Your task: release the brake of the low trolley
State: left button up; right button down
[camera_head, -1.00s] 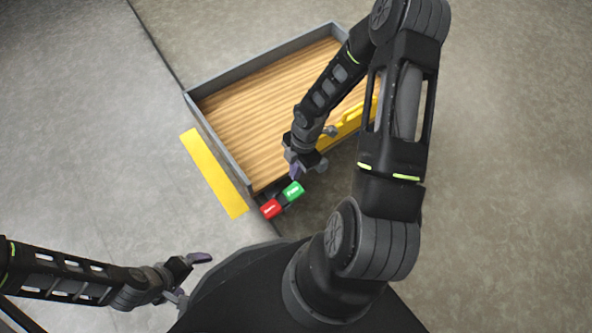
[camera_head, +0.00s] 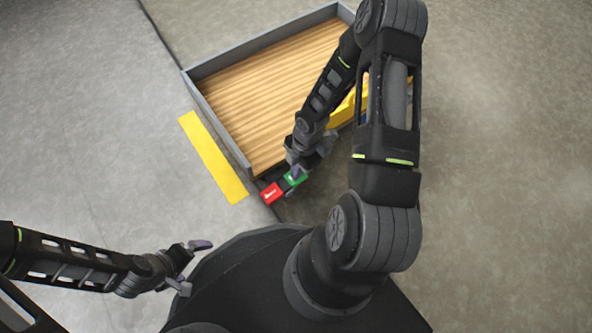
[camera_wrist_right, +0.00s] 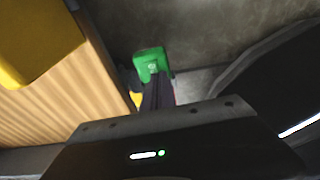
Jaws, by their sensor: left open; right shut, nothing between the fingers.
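The low trolley (camera_head: 226,84) has a wooden deck and grey side walls. At its near corner is a brake pedal with a red end (camera_head: 271,194) and a green end (camera_head: 297,180). My right gripper (camera_head: 297,171) is shut and empty, its fingertips at the green end. In the right wrist view the green end (camera_wrist_right: 149,61) shows just beyond the dark fingers (camera_wrist_right: 158,92); I cannot tell whether they touch. The red end is almost wholly hidden there. My left gripper (camera_head: 197,265) is open and empty, low at the left, away from the trolley.
A yellow strip (camera_head: 213,160) lies on the floor along the trolley's left side. A yellow item (camera_head: 343,108) stands at the trolley's right edge, partly behind my right arm; it also shows in the right wrist view (camera_wrist_right: 35,40). The floor at left is clear.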

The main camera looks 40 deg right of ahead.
jog(key=shift+d+f, duration=0.35)
jog(key=shift+d, duration=0.15)
dwell(0.5)
jog(key=shift+d+f+p, duration=0.2)
jog(key=shift+p, duration=0.1)
jog(key=shift+d+f, duration=0.55)
jog(key=shift+f, duration=0.25)
